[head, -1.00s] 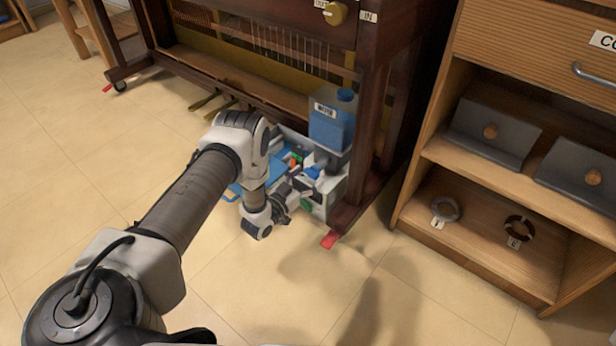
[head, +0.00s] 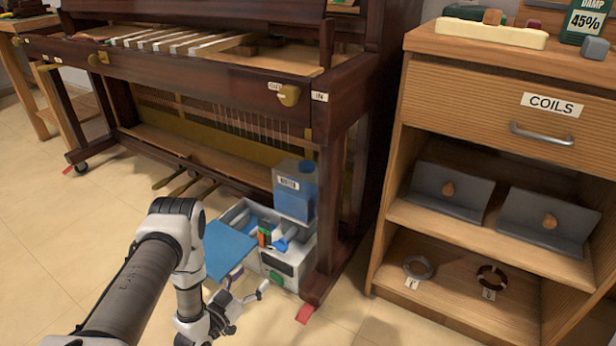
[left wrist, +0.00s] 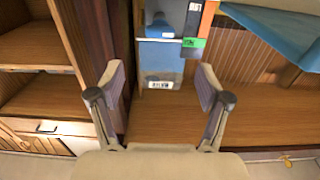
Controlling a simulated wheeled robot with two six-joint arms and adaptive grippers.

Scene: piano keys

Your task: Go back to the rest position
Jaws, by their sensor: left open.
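My left gripper (head: 246,291) is open and empty, low in front of the white-and-grey machine box (head: 290,265) under the piano. In the left wrist view, its two fingers (left wrist: 160,82) are spread with nothing between them. A blue container with a white label (head: 296,190) stands on the box. A blue flat panel (head: 228,249) sticks out at the box's left side. My right gripper is in neither view.
The upright piano (head: 190,75) has exposed keys (head: 185,42) and pedals below. A wooden cabinet (head: 470,118) labelled COILS stands at the right, with two coil rings on its lower shelf. Tiled floor (head: 60,230) is open at the left.

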